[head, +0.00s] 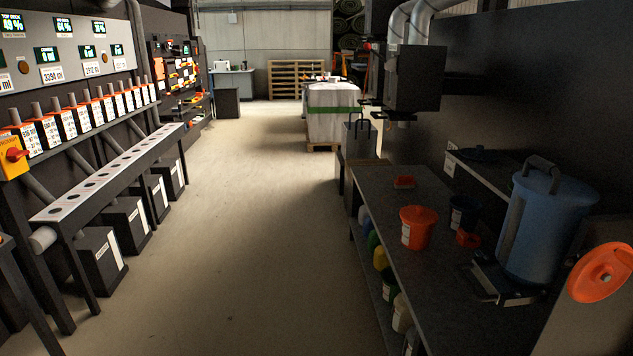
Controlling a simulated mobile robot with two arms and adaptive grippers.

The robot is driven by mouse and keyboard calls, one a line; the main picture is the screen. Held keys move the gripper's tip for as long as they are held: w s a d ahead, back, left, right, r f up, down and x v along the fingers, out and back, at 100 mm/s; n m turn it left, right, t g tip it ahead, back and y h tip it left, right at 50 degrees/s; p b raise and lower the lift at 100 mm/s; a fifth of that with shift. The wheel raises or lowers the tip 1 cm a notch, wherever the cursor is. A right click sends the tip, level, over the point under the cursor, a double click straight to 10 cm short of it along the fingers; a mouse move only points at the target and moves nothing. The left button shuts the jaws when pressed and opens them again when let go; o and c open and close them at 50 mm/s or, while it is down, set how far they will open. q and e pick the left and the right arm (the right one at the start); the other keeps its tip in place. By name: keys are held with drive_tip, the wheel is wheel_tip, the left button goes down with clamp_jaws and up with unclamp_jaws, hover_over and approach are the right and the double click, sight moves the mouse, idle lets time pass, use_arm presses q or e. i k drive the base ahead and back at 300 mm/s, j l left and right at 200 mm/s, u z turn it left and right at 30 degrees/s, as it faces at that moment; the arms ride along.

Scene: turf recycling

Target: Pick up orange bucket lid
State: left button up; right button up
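An orange round disc (600,271) that looks like a lid is at the right edge, tilted in the picture, with a raised centre. It lies against or on a grey surface; I cannot tell which. An orange bucket (418,228) with a white label stands on the dark workbench (450,290), and its top looks orange too. Neither of my grippers is in view, so nothing shows near the disc or the bucket.
A large blue lidded container (545,220) stands on a scale (500,283) beside the bucket. A small dark blue bucket (463,212) and small orange items (467,239) are near. Several bottles (380,258) stand under the bench. The floor (240,230) on the left is clear.

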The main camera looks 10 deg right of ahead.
sight(419, 215)
drive_tip(key=i+j+z, duration=0.1)
drive_tip(key=i+z, duration=0.15)
drive_tip(key=i, duration=0.25)
drive_tip(key=i+j+z, duration=0.15)
drive_tip(key=i+z, duration=0.15)
drive_tip(key=i, duration=0.2)
drive_tip(key=i+j+z, duration=0.25)
drive_tip(key=i, duration=0.25)
drive_tip(key=i+j+z, duration=0.25)
drive_tip(key=i+j, duration=0.15)
